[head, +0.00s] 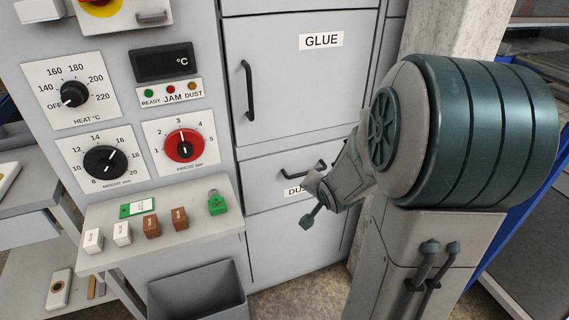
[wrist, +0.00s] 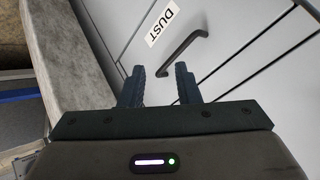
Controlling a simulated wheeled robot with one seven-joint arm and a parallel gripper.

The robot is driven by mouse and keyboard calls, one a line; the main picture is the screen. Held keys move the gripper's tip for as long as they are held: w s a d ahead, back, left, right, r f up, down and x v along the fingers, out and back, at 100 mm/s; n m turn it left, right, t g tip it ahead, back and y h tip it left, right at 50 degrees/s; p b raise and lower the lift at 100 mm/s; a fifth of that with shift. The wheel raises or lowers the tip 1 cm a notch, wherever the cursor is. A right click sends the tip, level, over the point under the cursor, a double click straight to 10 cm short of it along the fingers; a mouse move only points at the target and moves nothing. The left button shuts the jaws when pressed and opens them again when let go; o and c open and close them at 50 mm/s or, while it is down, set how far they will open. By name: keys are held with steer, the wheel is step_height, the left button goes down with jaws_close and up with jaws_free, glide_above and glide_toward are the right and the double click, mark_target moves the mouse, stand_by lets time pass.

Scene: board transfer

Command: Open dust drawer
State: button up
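The dust drawer (head: 264,181) is a light grey front below the GLUE door, and it looks shut and flush with the cabinet. Its dark bar handle (head: 303,171) is partly hidden by my arm, as is its DUST label (head: 293,190). In the wrist view the handle (wrist: 184,50) and the DUST label (wrist: 164,27) show clearly, just beyond my fingertips. My gripper (wrist: 160,75) is open, with nothing between its two dark fingers. In the head view my gripper (head: 311,209) is in front of the drawer, apart from the handle.
The GLUE door (head: 300,85) with a vertical handle is above. A control panel with dials (head: 183,145) and a shelf (head: 165,225) of small blocks are to the left. A grey bin (head: 197,290) stands below. A pale post (head: 455,28) rises at the right.

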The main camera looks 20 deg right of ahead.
mark_target(288, 158)
steer(key=w+d+f+m+t+y+b, duration=0.2)
steer(key=w+d+f+m+t+b, duration=0.1)
steer(key=d+f+m+t+b, duration=0.3)
steer(key=shift+m+t, duration=0.3)
steer(key=shift+m, duration=0.4)
steer(key=b+x, duration=0.2)
steer(key=x, duration=0.2)
steer(key=a+b+x, duration=0.1)
steer(key=b+x, duration=0.1)
steer(key=x, duration=0.3)
steer(key=b+x, duration=0.2)
steer(key=x, duration=0.2)
steer(key=shift+w+a+r, duration=0.15)
steer(key=shift+w+a, duration=0.1)
steer(key=shift+w, duration=0.1)
jaws_close()
